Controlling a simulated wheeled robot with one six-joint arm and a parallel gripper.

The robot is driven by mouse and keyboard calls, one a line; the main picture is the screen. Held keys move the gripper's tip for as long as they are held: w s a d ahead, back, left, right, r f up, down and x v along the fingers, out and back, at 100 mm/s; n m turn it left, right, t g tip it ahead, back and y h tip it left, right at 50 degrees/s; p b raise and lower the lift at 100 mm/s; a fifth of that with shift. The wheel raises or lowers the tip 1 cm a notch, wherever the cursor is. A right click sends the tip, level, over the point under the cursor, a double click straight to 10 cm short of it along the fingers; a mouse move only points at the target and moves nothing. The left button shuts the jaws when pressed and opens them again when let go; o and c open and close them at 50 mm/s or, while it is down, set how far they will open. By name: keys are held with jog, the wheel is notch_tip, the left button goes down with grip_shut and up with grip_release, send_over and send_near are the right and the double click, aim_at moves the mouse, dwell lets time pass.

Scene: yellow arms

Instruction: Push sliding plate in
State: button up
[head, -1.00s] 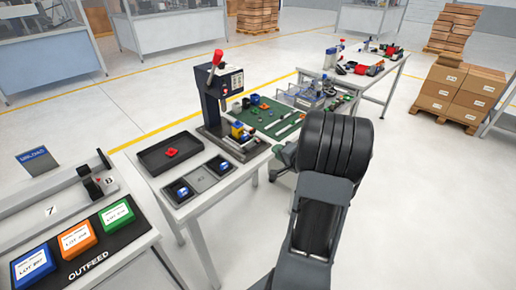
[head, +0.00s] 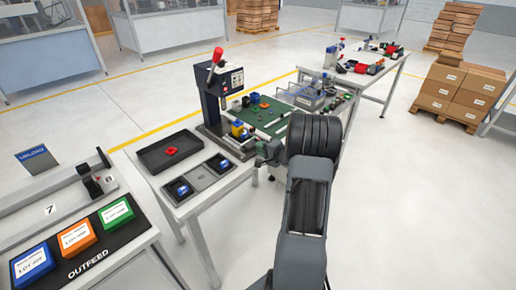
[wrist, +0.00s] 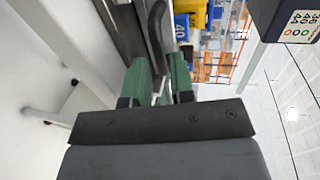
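The dark press (head: 213,100) with a red-knobbed lever stands on the near bench. At its base is the sliding plate (head: 238,146), partly hidden by other parts, with a yellow and blue part (head: 238,130) over it. In the wrist view, the yellow and blue part (wrist: 186,22) is beyond my fingers. My gripper (head: 262,152) is at the bench's right edge, beside the front end of the plate. Its green fingers (wrist: 161,72) are apart. A black upright handle (wrist: 157,32) stands just ahead of the gap. I cannot tell whether the fingers touch it.
A black tray (head: 170,153) with a red part (head: 172,151) and a grey fixture (head: 203,178) with blue parts lie left of the plate. A green mat (head: 268,118) with small parts is behind. Open floor is on the right.

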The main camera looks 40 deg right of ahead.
jog(key=shift+x, duration=0.9)
jog(key=shift+c, duration=0.2)
grip_shut()
